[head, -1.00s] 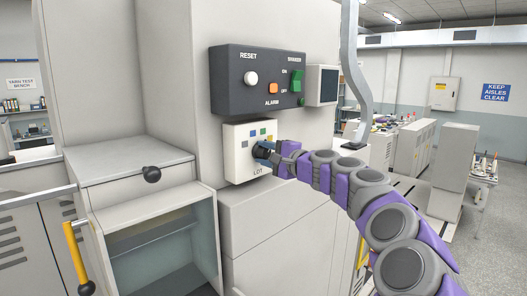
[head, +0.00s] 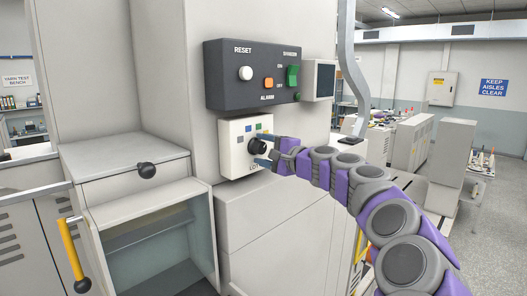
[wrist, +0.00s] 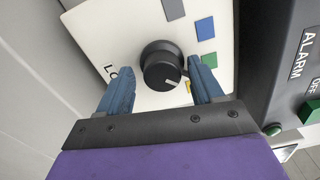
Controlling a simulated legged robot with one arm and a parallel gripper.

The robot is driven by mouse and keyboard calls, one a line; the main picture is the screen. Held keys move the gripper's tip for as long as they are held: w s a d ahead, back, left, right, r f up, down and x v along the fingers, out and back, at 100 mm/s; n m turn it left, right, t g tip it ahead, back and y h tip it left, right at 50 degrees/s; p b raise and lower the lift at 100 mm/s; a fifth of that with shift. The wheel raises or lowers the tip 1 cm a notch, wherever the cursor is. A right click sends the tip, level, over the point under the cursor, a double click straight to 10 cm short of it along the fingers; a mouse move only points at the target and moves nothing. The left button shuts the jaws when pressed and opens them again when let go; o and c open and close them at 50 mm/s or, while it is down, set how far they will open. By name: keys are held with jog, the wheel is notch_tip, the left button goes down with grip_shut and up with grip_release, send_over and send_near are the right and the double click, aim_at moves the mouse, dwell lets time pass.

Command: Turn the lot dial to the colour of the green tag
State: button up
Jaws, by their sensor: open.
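The black round lot dial (head: 257,146) sits on a white plate (head: 229,157) marked LOT. In the wrist view, the dial (wrist: 158,62) has a white mark pointing to the lower right, toward a partly hidden yellow patch (wrist: 189,87). A green patch (wrist: 209,60), a blue patch (wrist: 205,28) and a grey patch (wrist: 173,9) also show on the plate. My gripper (wrist: 161,80) is open, its blue fingers on either side of the dial with gaps showing. In the head view, my gripper (head: 264,150) is at the dial's right side. I cannot make out a green tag.
A dark panel (head: 222,88) with a white reset knob, an orange alarm button and a green breaker switch is just above the plate. A small screen (head: 319,80) is beside it. An open cabinet (head: 150,232) and a yellow handle (head: 72,252) are at lower left.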

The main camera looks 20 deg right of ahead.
jog(key=b+v, duration=0.2)
jog(key=v, duration=1.5)
jog(key=shift+d+b, duration=0.2)
jog(key=shift+b, duration=0.15)
jog(key=shift+w, duration=0.1)
jog(key=w+a+m+p, duration=0.1)
jog(key=w+a, duration=0.1)
jog(key=w, duration=0.3)
jog(key=w+a+m+p, duration=0.2)
jog(key=w, duration=0.3)
jog(key=w+a+m+p, duration=0.1)
jog(key=w+a+m, duration=0.1)
jog(key=w, duration=0.3)
jog(key=shift+w+a+r, duration=0.2)
jog(key=shift+w, duration=0.15)
jog(key=shift+c, duration=0.5)
